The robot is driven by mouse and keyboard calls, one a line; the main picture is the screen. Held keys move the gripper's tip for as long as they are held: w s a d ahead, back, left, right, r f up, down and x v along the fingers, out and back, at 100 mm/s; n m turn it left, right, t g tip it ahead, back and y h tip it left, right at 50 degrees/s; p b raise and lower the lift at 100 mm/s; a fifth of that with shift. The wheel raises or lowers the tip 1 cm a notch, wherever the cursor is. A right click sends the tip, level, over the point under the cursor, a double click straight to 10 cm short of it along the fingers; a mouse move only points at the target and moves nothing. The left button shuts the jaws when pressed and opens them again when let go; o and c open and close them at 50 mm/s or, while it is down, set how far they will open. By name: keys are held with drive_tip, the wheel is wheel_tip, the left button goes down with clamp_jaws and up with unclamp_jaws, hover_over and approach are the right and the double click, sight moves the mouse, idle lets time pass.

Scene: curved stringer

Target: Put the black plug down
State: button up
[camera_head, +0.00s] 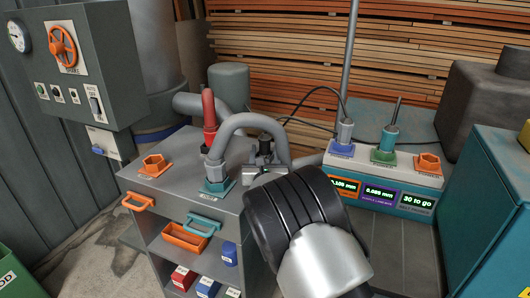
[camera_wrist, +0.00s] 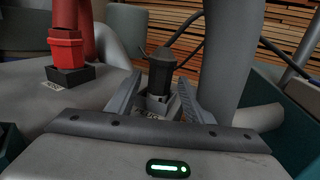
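The black plug (camera_head: 265,145) stands upright on the grey cabinet top, behind my gripper in the head view. In the wrist view the black plug (camera_wrist: 160,72) is between my two fingers, with a dark cable leaving its top to the right. My gripper (camera_head: 263,163) is at the cabinet's right rear part, partly hidden by my own wrist. In the wrist view my gripper (camera_wrist: 159,92) has its fingers spread, with a visible gap on each side of the plug. The plug's lower end meets a small grey piece; I cannot tell whether it is seated there.
A red plug (camera_head: 209,125) and a thick grey hose (camera_head: 245,122) ending in a teal base stand left of the gripper. An orange socket (camera_head: 153,165) is on the cabinet's left. A panel box (camera_head: 385,170) with displays and plugs stands at right.

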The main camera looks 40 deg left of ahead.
drive_tip(key=shift+s+d+f, duration=0.15)
drive_tip(key=shift+f, duration=0.8)
drive_tip(key=shift+r+p, duration=0.5)
drive_tip(key=shift+r, duration=0.05)
drive_tip(key=p+v, duration=0.1)
drive_tip(key=v, duration=1)
drive_tip(key=shift+s+d+r+p, duration=0.15)
drive_tip(key=shift+s+r+p, duration=0.2)
drive_tip(key=shift+r, duration=0.15)
drive_tip(key=shift+w, duration=0.1)
